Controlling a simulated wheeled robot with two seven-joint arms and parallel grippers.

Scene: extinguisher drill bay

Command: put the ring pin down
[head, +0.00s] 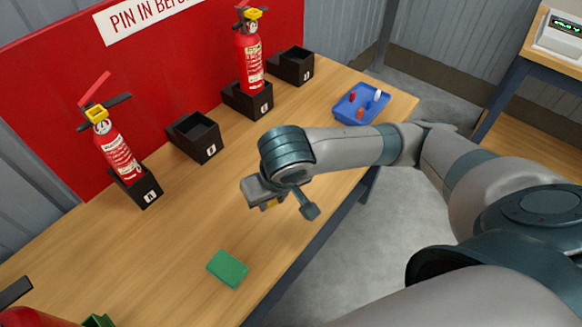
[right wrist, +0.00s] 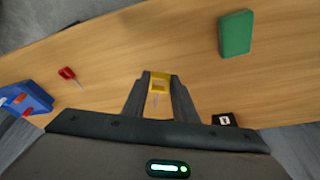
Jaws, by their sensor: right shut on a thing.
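My right gripper (head: 278,202) is over the wooden table, shut on a yellow ring pin (right wrist: 159,80). In the right wrist view the pin's ring sits between the fingertips, and its thin shaft shows between the fingers. In the head view only a bit of yellow shows beneath the gripper. I cannot tell its exact height over the table (head: 200,230). My left gripper is not in view.
A green block (head: 228,268) lies near the front edge. A blue tray (head: 340,117) holds several small pieces. A red pin (right wrist: 67,73) lies near it. Extinguishers (head: 118,150) (head: 250,62) stand in black holders along the red board. Two other holders (head: 197,140) (head: 293,66) are empty.

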